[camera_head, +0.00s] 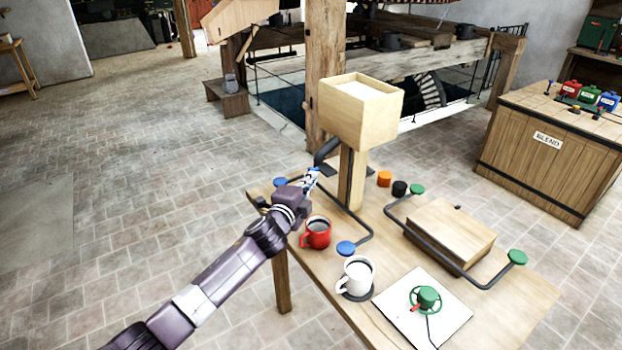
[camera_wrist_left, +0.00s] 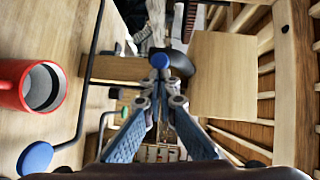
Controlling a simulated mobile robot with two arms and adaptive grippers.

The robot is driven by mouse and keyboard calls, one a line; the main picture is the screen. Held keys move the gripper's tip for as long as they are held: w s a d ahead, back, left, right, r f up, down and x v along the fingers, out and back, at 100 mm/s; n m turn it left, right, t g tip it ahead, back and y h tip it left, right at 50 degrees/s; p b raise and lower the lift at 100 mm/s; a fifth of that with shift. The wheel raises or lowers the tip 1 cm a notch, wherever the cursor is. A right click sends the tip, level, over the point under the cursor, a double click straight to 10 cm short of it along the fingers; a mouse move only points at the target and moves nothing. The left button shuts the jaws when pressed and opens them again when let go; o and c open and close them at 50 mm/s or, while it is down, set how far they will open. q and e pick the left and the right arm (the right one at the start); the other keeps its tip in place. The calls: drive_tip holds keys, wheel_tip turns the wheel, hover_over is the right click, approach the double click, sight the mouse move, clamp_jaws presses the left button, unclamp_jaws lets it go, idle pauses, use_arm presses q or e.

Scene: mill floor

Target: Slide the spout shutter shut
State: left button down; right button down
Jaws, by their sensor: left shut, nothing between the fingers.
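The pale wooden hopper (camera_head: 345,115) stands on a post (camera_head: 352,175) on the table. A dark curved spout (camera_head: 328,150) comes out below it on the left. My left gripper (camera_head: 313,174) is close to the spout, just below it in the head view, shut and empty. In the left wrist view, its blue fingers (camera_wrist_left: 160,80) meet beside the dark spout (camera_wrist_left: 181,64), between post and hopper. A round blue piece (camera_wrist_left: 160,60) shows at the fingertips; I cannot tell whether it belongs to the shutter or whether they touch. The shutter's position is unclear. My right gripper is out of view.
A red mug (camera_head: 316,233) and a white mug (camera_head: 356,276) stand near my left arm. A bent black rod with blue knobs (camera_head: 346,248) runs beside them. A wooden block (camera_head: 450,232) and green-knobbed rod (camera_head: 517,257) lie to the right.

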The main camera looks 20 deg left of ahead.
use_arm(q)
drive_tip(key=w+a, duration=0.3)
drive_tip(key=shift+a, duration=0.3)
drive_tip(key=shift+s, duration=0.1)
drive_tip(key=shift+d, duration=0.1)
